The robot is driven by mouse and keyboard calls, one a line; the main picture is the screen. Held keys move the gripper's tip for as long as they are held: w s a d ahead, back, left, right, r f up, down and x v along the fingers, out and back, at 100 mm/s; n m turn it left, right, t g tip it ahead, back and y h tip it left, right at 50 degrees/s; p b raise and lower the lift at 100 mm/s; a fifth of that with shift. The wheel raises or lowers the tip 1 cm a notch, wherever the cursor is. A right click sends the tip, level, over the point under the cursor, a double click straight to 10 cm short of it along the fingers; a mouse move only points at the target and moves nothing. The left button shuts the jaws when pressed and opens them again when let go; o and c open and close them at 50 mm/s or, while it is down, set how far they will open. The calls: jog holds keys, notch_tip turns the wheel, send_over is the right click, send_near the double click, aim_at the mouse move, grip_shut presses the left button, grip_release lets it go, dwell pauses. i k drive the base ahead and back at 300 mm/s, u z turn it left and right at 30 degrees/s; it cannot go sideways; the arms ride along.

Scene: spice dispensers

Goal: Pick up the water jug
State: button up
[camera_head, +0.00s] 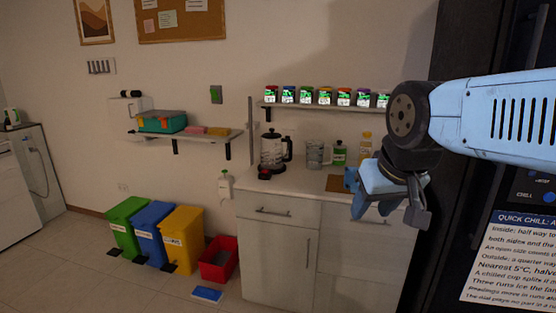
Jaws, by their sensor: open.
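A clear water jug (315,154) with a handle stands upright on the white counter (287,181), between a kettle-like glass pot and a green bottle. My gripper (388,212) is in the right half of the view, pointing down, with its fingers apart and nothing seen between them. It appears to the right of the jug and apart from it, in front of the counter's right part. How far it is from the jug in depth I cannot tell.
A glass pot (273,150) with a black handle stands left of the jug. A green bottle (339,153) and a yellowish bottle (365,147) stand to its right. A shelf (300,107) with several spice dispensers hangs above. A dark cabinet (480,50) stands at the right.

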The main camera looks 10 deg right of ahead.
aim_at(314, 147)
jog(key=z, duration=0.45)
jog(key=i, duration=0.15)
jog(key=u, duration=2.3)
jog(key=i, duration=2.55)
jog(key=z, duration=3.65)
